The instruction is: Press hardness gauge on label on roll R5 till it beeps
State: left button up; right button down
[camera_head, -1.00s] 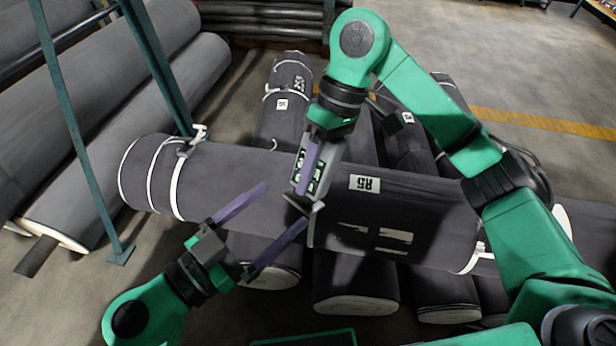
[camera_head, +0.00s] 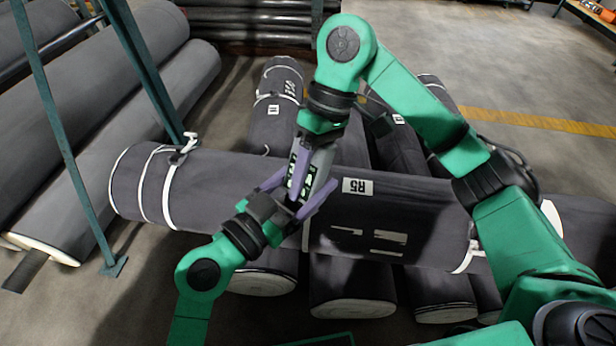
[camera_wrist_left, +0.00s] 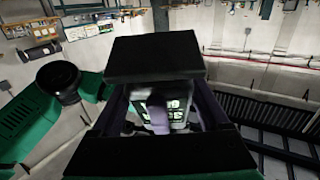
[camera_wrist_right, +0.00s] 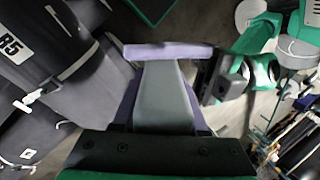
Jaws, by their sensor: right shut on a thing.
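Roll R5 (camera_head: 420,208) is a dark grey roll lying crosswise on other rolls. Its white R5 label (camera_head: 357,186) faces up and shows uncovered; it is also in the right wrist view (camera_wrist_right: 12,46). My right gripper (camera_head: 299,192) points downward, shut on the grey hardness gauge (camera_head: 320,160), whose green-lit display shows. The gauge is left of the label and apart from it. My left gripper (camera_head: 307,179) comes from the lower left, its purple fingers spread on both sides of the gauge. The left wrist view shows the gauge (camera_wrist_left: 178,104) between them. The gauge's tip is hidden.
Several dark rolls (camera_head: 352,280) lie under R5. White straps (camera_head: 172,180) wrap its left part. Grey floor is open at upper right, with a yellow line (camera_head: 540,125).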

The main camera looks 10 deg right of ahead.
pick_arm(q)
jog(key=c, duration=0.5)
grip_shut()
pick_arm(e)
jog(key=c, duration=0.7)
grip_release()
jog(key=o, duration=0.3)
jog(key=shift+o, duration=0.2)
